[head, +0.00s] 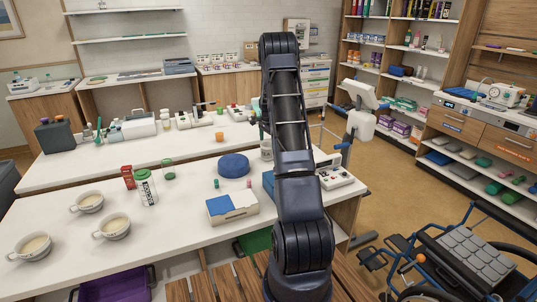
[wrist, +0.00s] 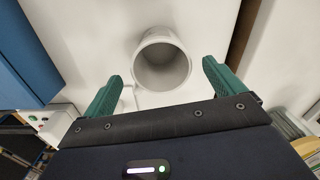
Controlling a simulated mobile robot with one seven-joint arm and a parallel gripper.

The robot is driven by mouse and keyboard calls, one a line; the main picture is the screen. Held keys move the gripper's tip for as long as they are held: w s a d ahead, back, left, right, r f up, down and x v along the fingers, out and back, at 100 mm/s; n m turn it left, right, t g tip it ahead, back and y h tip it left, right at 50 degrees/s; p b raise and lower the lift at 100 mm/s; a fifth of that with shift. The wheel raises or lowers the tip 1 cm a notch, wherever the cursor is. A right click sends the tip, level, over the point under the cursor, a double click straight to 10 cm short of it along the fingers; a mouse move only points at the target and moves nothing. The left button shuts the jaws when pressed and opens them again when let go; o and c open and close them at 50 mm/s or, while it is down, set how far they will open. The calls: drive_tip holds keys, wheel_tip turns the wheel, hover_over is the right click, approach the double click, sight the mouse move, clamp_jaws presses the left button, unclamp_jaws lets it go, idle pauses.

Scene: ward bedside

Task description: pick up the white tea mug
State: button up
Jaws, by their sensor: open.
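The white tea mug (wrist: 162,62) is in the wrist view, its round opening facing the camera. What looks like its thin handle shows at its lower left, near the left finger. My gripper (wrist: 162,72) is open, with one green finger on each side of the mug. The mug lies between and slightly beyond the fingertips, and I see no contact. In the head view a white mug (head: 266,151) shows partly behind my arm on the white table (head: 90,240).
A blue round container (head: 233,165) and a blue-and-white box (head: 232,206) stand left of my arm. A white device (head: 336,177) is to its right, near the table edge. Several cups of pale liquid (head: 113,227) are at the left. A wheelchair (head: 455,265) stands at lower right.

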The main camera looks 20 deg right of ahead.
sight(267, 149)
drive_tip(key=shift+w+f, duration=0.15)
drive_tip(key=shift+f, duration=3)
drive_tip(key=c, duration=1.2)
drive_tip(key=shift+r, duration=0.1)
